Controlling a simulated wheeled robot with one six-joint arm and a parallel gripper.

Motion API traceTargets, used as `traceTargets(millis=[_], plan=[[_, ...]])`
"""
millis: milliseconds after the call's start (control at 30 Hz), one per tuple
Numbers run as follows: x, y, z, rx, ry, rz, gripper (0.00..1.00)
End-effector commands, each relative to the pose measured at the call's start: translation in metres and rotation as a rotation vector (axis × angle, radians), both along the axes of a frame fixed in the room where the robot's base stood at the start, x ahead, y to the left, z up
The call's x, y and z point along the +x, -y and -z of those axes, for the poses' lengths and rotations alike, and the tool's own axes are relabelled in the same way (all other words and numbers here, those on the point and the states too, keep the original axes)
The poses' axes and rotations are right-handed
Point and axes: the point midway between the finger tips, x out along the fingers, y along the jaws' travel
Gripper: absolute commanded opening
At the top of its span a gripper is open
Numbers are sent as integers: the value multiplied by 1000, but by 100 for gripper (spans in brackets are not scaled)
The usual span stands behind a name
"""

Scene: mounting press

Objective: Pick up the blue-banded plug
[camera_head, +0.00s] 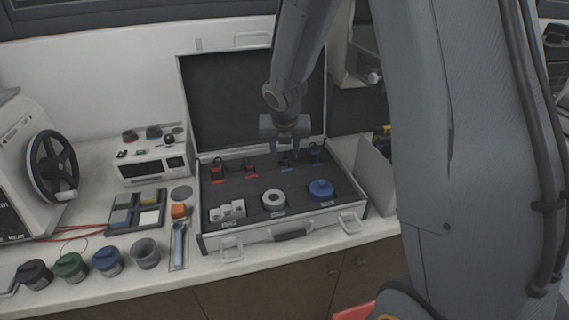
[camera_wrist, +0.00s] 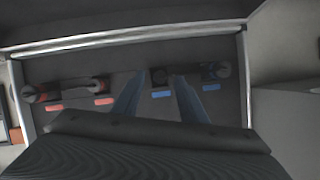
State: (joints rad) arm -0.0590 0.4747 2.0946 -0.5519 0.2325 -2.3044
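Two dark plugs with blue labels stand in the grey foam of the open case (camera_head: 352,211). The left one (camera_wrist: 159,77) shows between my fingers in the wrist view, and the right one (camera_head: 315,152) stands to their right, also in the wrist view (camera_wrist: 222,70). My gripper (camera_head: 286,156) points down over the left plug, its two blue-grey fingers apart, one on each side (camera_wrist: 158,80). I cannot tell whether they touch it. In the head view the gripper partly hides this plug, and its band is too small to make out.
Two red-labelled plugs (camera_head: 217,169) stand left in the case. A white ring (camera_head: 273,198), a blue knobbed part (camera_head: 320,189) and pale blocks (camera_head: 227,209) lie in front. The raised lid (camera_head: 228,97) stands close behind my gripper. Several jars line the counter at left.

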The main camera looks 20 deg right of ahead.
Motion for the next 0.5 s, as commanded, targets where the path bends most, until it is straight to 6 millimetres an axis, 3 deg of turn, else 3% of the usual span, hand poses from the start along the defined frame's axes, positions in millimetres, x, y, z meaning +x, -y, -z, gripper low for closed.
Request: traceTargets(millis=[133,400,500], plan=[[5,1,13,1,0,0,38],[6,1,14,2,1,-1,38],[6,1,14,2,1,-1,22]])
